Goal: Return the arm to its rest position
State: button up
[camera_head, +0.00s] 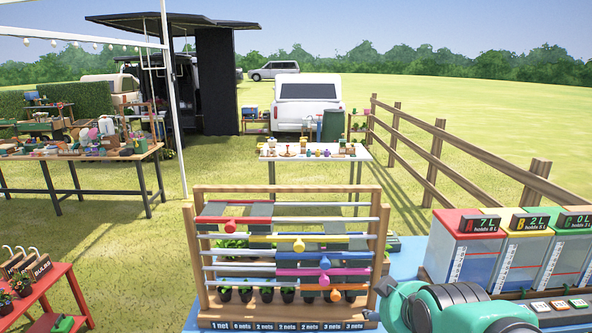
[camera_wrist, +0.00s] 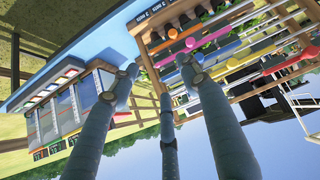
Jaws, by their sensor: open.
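My arm, teal and grey, shows at the lower right of the head view (camera_head: 450,306), over the blue table. My gripper (camera_wrist: 160,74) is seen in the wrist view, with three blue-grey fingers spread apart and nothing between them. In the wrist view the scene is turned nearly upside down, with the rack and the coloured tanks beyond the fingers.
A wooden rack (camera_head: 382,222) with coloured sliding bars and potted plants stands left of my arm. Red, yellow and green tanks (camera_head: 465,257) with litre displays stand to the right on the blue table (camera_head: 408,258). A wooden fence (camera_head: 436,160) runs behind.

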jog(key=s+d+r+m+g, duration=0.1)
jog(key=s, duration=0.8)
jog(key=s+r+m+g, duration=0.1)
jog(key=s+r+g, duration=0.1)
jog(key=s, duration=0.7)
jog(key=shift+d+m, duration=0.4)
dwell(0.8)
